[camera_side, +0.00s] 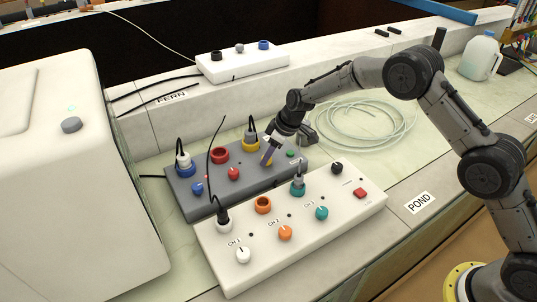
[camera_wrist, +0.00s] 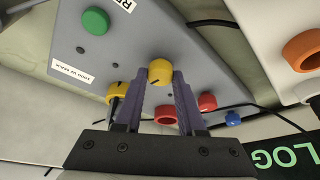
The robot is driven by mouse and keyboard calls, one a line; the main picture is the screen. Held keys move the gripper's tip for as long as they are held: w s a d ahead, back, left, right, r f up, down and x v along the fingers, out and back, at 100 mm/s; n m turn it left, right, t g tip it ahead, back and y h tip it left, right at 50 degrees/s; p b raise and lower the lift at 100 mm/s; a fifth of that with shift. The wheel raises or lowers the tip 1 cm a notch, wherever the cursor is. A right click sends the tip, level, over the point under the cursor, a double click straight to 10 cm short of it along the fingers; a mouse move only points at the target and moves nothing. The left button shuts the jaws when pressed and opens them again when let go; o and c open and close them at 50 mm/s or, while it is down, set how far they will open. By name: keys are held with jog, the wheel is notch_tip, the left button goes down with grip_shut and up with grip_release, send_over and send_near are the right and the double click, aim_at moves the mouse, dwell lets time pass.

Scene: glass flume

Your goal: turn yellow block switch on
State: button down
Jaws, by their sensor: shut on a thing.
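The yellow knob (camera_wrist: 160,70) is on the top face of the grey block (camera_side: 240,182). In the wrist view it sits between the two purple fingers of my gripper (camera_wrist: 161,82), which is shut on it. A short dark mark shows on the knob. In the side view my gripper (camera_side: 268,154) reaches down onto the right half of the grey block and mostly hides the knob. A yellow socket (camera_wrist: 119,90) with a black plug in it is beside the knob; it also shows in the side view (camera_side: 250,144).
A white block (camera_side: 335,207) with orange and teal knobs stands in front. Cables rise from the plugs. Coiled tubing (camera_side: 365,125) lies behind.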

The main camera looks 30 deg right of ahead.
jog(key=m, duration=0.2)
jog(key=m+h, duration=0.1)
jog(key=m, duration=0.1)
jog(key=shift+a+t+h, duration=0.15)
jog(key=shift+t+h, duration=0.15)
jog(key=shift+t, duration=0.1)
jog(key=m+h, duration=0.1)
jog(key=m, duration=0.3)
jog(key=shift+a+m+h, duration=0.15)
jog(key=shift+m+h, duration=0.15)
jog(key=shift+h, duration=0.1)
jog(key=m+h, duration=0.1)
jog(key=m, duration=0.2)
jog(key=shift+m, duration=0.3)
jog(key=shift+a+m+g+h, duration=0.1)
jog(key=shift+m+g+h, duration=0.25)
jog(key=shift+m, duration=0.65)
jog(key=shift+a+m+g+h, duration=0.1)
jog(key=shift+m+g+h, duration=0.2)
jog(key=shift+m, duration=0.7)
jog(key=c, duration=0.5)
grip_release()
jog(key=shift+r, duration=0.1)
